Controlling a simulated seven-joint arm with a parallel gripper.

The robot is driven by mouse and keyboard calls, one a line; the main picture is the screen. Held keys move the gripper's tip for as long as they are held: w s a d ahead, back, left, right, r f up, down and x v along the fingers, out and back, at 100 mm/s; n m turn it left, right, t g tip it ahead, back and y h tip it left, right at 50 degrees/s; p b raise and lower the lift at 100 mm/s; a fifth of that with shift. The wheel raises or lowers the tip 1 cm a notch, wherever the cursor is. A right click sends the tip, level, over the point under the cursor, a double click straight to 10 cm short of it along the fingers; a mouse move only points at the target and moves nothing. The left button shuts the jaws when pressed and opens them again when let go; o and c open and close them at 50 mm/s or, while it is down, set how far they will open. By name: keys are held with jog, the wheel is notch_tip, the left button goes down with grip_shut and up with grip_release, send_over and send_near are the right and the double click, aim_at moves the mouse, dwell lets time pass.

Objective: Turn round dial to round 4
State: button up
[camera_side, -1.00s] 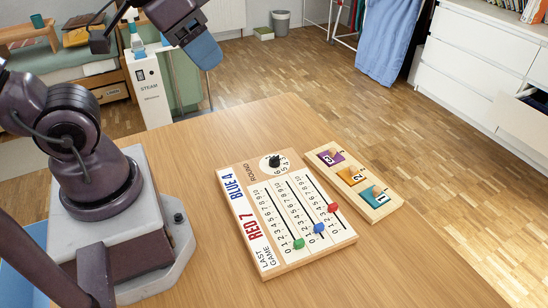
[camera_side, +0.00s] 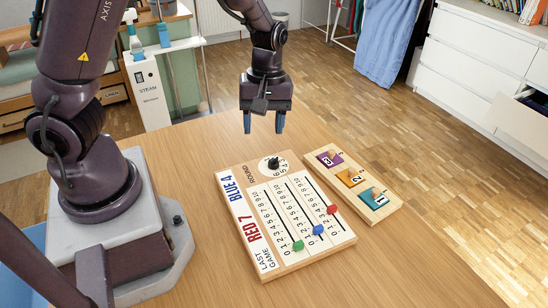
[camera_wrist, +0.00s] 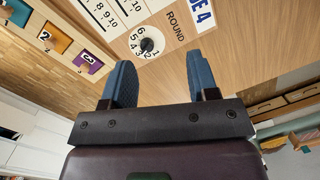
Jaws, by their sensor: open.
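The round dial (camera_side: 274,163) is a black knob on a white numbered disc at the far end of the wooden scoreboard (camera_side: 303,258). The dial also shows in the wrist view (camera_wrist: 147,44), with several digits around it and the word ROUND beside it. I cannot tell for sure which number it points to. My gripper (camera_side: 263,128) hangs above and just beyond the dial, fingers pointing down, apart from it. In the wrist view my gripper (camera_wrist: 160,80) is open and empty, its two blue fingers wide apart, with the dial between and beyond them.
A wooden board (camera_side: 384,212) with numbered tiles lies to the right. Bare table (camera_side: 190,150) lies left of the scoreboard.

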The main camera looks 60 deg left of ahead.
aim_at(274, 159)
jog(key=w+a+n+t, duration=0.1)
jog(key=w+a+n, duration=0.25)
jog(key=n, duration=0.35)
jog(key=shift+y, duration=0.3)
jog(key=f, duration=1.3)
jog(key=shift+w+d+f, duration=0.15)
jog(key=shift+w+f, duration=0.1)
jog(key=shift+f, duration=0.1)
jog(key=c, duration=0.9)
